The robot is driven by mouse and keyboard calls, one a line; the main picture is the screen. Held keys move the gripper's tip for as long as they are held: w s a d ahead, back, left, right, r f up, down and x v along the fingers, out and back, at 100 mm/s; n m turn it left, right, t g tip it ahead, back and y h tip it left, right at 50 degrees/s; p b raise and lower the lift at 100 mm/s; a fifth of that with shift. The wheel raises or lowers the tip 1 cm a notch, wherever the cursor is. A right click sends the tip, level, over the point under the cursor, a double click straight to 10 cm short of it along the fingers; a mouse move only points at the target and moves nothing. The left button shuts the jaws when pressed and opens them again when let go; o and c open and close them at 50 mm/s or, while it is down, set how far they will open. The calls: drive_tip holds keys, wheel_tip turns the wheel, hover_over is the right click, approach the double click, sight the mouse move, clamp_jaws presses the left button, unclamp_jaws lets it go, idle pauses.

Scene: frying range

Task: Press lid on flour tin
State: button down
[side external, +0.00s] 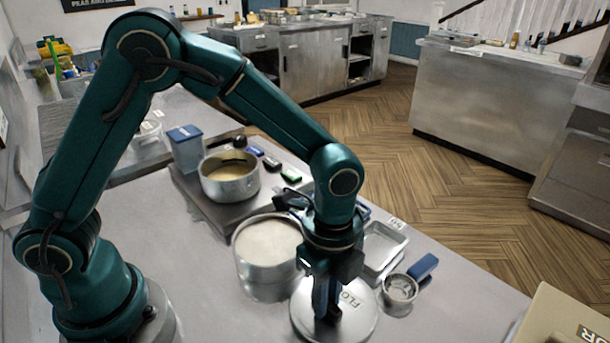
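The flour tin (262,272) is a round metal tin standing open on the counter, filled nearly to the rim with pale flour (268,240). The round silver lid (360,322), with partly hidden lettering "FLO", is in front and to the right of the tin, apart from its opening. My gripper (328,312) points down over the middle of the lid, with its fingertips at the lid's top. The fingers hide the lid's centre, so I cannot tell whether they are closed on a knob, or whether the lid touches the counter.
A metal pot (229,186) with yellowish contents stands behind the tin on a dark plate, near a blue container (186,150). A rectangular metal tray (391,243), a small round sieve or cup (400,291) and a blue-handled item (424,267) lie right. A beige box (560,325) fills the lower right corner.

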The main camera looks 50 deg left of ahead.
idle(0.4)
drive_tip(key=shift+r, duration=2.5)
drive_tip(key=shift+s, duration=0.1)
drive_tip(key=shift+s+a, duration=0.2)
drive_tip(key=shift+s, duration=0.1)
drive_tip(key=a+r+n, duration=0.3)
drive_tip(key=a, duration=0.4)
drive_tip(key=a+r+n, duration=0.3)
drive_tip(key=a+r, duration=0.1)
drive_tip(key=a, duration=0.2)
drive_tip(key=shift+a+f, duration=0.15)
drive_tip(key=shift+f, duration=1.5)
drive_tip(key=shift+a+f, duration=0.15)
drive_tip(key=shift+f, duration=1.45)
drive_tip(key=shift+f, duration=0.15)
